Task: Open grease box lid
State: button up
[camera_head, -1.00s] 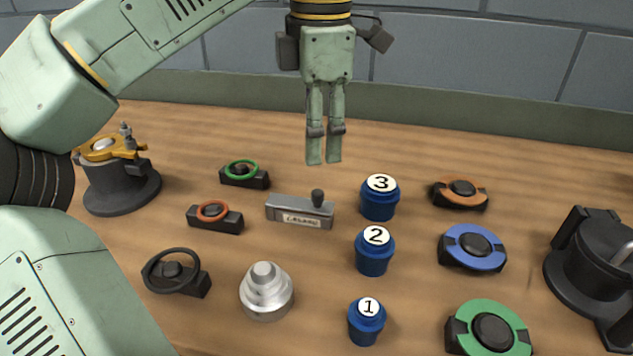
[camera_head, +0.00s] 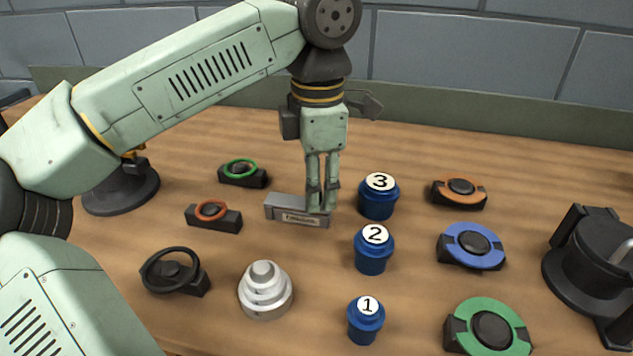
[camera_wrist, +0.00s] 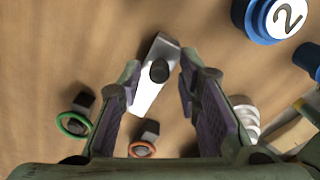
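The grease box is a long grey box (camera_head: 285,206) with a label on its front, lying on the table. Its dark round knob stands at its right end. In the head view my gripper's fingers hide the knob. In the wrist view the knob (camera_wrist: 159,70) shows on the pale top of the box. My gripper (camera_head: 320,207) points straight down over the box's right end. In the wrist view its fingers (camera_wrist: 158,78) are apart on either side of the knob, with gaps on both sides. The lid looks closed.
Blue numbered jars 3 (camera_head: 379,198), 2 (camera_head: 373,254) and 1 (camera_head: 365,325) stand to the right. Green (camera_head: 241,177) and red (camera_head: 213,217) ring holders lie to the left. A silver stepped part (camera_head: 265,294) stands in front.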

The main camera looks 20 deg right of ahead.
grip_shut()
dwell(0.6)
